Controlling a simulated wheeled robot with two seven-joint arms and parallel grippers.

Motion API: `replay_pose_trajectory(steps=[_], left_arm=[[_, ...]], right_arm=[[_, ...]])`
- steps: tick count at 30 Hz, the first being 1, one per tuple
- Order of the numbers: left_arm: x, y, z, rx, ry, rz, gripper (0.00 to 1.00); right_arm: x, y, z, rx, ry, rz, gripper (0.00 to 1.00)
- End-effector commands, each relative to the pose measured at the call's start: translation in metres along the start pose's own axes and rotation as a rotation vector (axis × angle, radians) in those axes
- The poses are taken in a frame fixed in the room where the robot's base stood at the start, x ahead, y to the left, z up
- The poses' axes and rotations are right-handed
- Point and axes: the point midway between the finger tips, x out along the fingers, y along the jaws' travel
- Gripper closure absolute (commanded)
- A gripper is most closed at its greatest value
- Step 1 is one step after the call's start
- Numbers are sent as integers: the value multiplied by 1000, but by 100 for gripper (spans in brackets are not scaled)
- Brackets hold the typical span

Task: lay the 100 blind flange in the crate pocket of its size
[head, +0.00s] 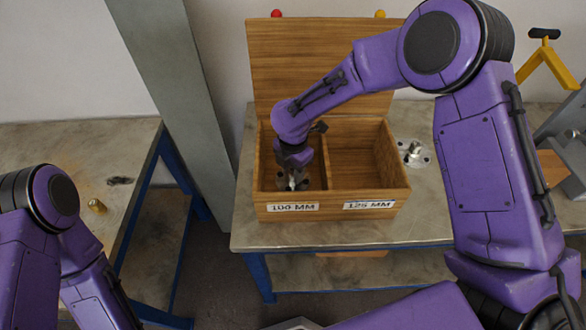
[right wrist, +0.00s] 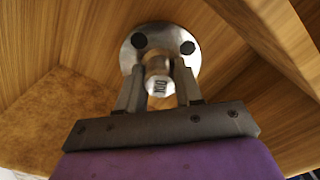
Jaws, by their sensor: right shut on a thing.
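The 100 blind flange (head: 284,184) is a grey metal disc with dark bolt holes and a central knob. In the right wrist view the flange (right wrist: 160,42) shows a knob marked 100 between the fingers. My right gripper (right wrist: 158,88) is shut on that knob. In the head view my right gripper (head: 292,172) reaches down inside the crate's left pocket, labelled 100 MM (head: 293,208). I cannot tell whether the flange touches the pocket floor. The wooden crate (head: 331,211) has its lid raised. My left gripper is out of view.
The crate's right pocket, labelled 125 MM (head: 369,205), looks empty. A second flange (head: 413,152) lies on the table (head: 430,205) right of the crate. A divider separates the pockets. A yellow stand (head: 548,68) is at the far right.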

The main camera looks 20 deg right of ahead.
Motion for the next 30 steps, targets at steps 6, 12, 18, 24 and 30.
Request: replay_pose_trajectory(steps=[6, 12, 18, 24, 30], left_arm=[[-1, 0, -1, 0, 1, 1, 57], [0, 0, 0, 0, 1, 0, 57], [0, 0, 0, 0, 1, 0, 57], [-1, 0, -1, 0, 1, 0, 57], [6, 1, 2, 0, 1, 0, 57]], right_arm=[[6, 2, 1, 1, 0, 2, 100], [9, 1, 0, 1, 0, 2, 100], [9, 1, 0, 1, 1, 0, 39], [7, 1, 0, 1, 0, 1, 39], [-24, 2, 1, 2, 0, 7, 39]])
